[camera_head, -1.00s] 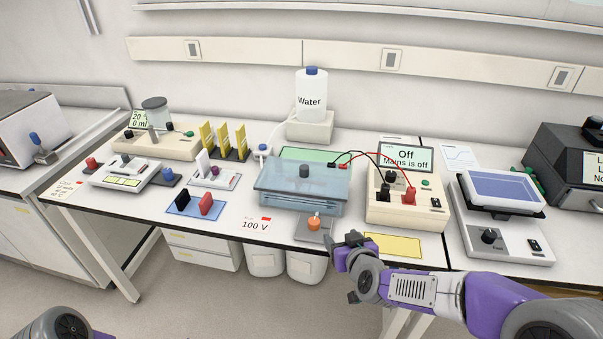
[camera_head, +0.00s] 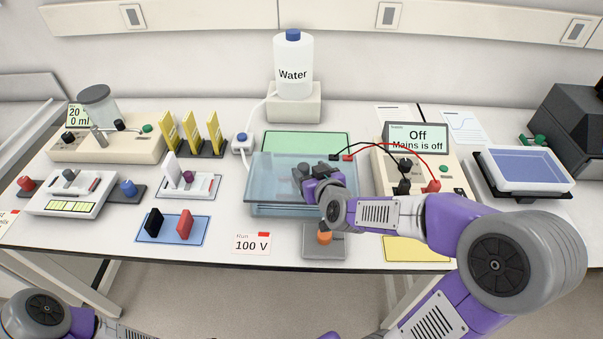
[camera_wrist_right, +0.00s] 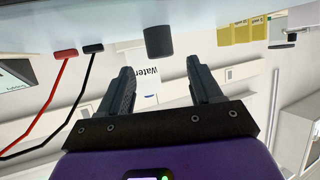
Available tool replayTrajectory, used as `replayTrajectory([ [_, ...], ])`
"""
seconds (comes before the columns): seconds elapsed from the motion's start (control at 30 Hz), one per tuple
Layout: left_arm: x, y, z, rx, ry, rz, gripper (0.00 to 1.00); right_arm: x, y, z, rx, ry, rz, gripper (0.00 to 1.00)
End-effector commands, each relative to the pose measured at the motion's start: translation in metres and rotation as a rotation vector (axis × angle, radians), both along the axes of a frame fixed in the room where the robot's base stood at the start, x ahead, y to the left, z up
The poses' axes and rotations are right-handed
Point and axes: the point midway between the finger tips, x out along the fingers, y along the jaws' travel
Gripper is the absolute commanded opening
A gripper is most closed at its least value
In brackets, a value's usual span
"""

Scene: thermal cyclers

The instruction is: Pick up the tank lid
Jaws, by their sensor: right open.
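The tank lid (camera_head: 270,178) is a pale blue, see-through cover on the tank (camera_head: 285,212) at the middle of the bench. Its dark round knob shows in the right wrist view (camera_wrist_right: 158,41), beyond the fingertips and roughly between them. My right gripper (camera_head: 312,176) is at the lid's right part, close by the knob, and partly hides it. In the right wrist view its two fingers (camera_wrist_right: 160,75) are apart with nothing between them. My left arm shows at the bottom left; its gripper is out of view.
Red and black leads run from the tank to the power supply (camera_head: 415,138) on the right. A water bottle (camera_head: 293,72) stands behind the tank. An orange-knobbed block (camera_head: 324,252) is in front. Yellow combs (camera_head: 192,132) stand to the left.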

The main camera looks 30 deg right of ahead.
Motion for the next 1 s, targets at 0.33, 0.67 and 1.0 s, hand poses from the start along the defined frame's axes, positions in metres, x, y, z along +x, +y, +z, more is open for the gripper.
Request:
replayTrajectory([
  [0.33,0.001,0.000,-0.015,0.000,-0.001,0.000,0.00,0.039,-0.004,-0.024,0.000,0.001,0.000,0.64],
  [0.67,0.001,0.000,-0.015,0.000,-0.001,0.000,0.00,0.044,-0.005,-0.025,0.001,0.000,0.001,0.63],
  [1.0,0.001,0.000,-0.015,0.000,-0.001,0.000,0.00,0.044,-0.005,-0.025,0.001,0.000,0.000,0.11],
])
